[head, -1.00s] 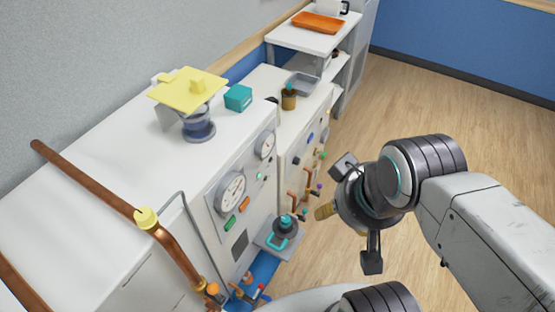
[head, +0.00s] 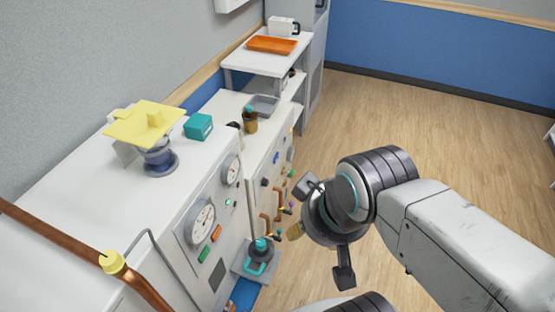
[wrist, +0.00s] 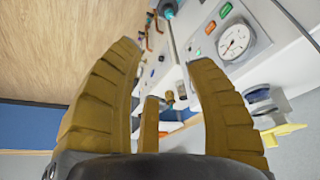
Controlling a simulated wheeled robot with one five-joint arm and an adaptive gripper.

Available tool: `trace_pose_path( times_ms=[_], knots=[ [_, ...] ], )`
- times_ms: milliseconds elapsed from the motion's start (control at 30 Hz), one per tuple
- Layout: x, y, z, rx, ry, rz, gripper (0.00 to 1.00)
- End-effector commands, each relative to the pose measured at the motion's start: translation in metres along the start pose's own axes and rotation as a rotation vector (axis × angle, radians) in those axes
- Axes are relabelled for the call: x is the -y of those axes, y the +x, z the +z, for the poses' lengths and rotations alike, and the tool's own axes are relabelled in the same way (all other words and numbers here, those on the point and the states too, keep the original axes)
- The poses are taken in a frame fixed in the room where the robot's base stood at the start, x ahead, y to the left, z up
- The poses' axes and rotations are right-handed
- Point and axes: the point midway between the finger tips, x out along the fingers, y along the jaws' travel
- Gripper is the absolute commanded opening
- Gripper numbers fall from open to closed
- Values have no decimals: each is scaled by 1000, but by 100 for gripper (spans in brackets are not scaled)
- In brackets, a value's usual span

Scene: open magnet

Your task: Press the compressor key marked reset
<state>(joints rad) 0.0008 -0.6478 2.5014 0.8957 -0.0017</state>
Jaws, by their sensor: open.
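A white machine front carries a large dial gauge (head: 203,222) with a green key (head: 203,254) and an orange key (head: 216,233) beside it. The wrist view also shows the orange key (wrist: 224,10) and the green key (wrist: 210,27) near the gauge (wrist: 234,42). Any lettering on the keys is too small to read, so I cannot tell which is reset. My gripper (head: 297,228) hangs to the right of the panel, apart from it. In the wrist view my gripper (wrist: 160,58) has its ribbed fingers spread and nothing between them.
A pedestal with a teal-handled device (head: 261,246) juts out below the panel. Copper pipes (head: 138,281) run at the front left. A yellow plate on a blue stand (head: 158,160) and a teal box (head: 198,126) sit on top. The wooden floor (head: 420,120) at right is open.

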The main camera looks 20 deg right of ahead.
Motion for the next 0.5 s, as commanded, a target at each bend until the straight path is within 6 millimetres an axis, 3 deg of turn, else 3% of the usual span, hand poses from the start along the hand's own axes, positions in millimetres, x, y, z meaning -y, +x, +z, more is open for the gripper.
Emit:
trace_pose_path(
  times_ms=[500],
  knots=[
    [0,0,0,0,0,0,3]
  ],
)
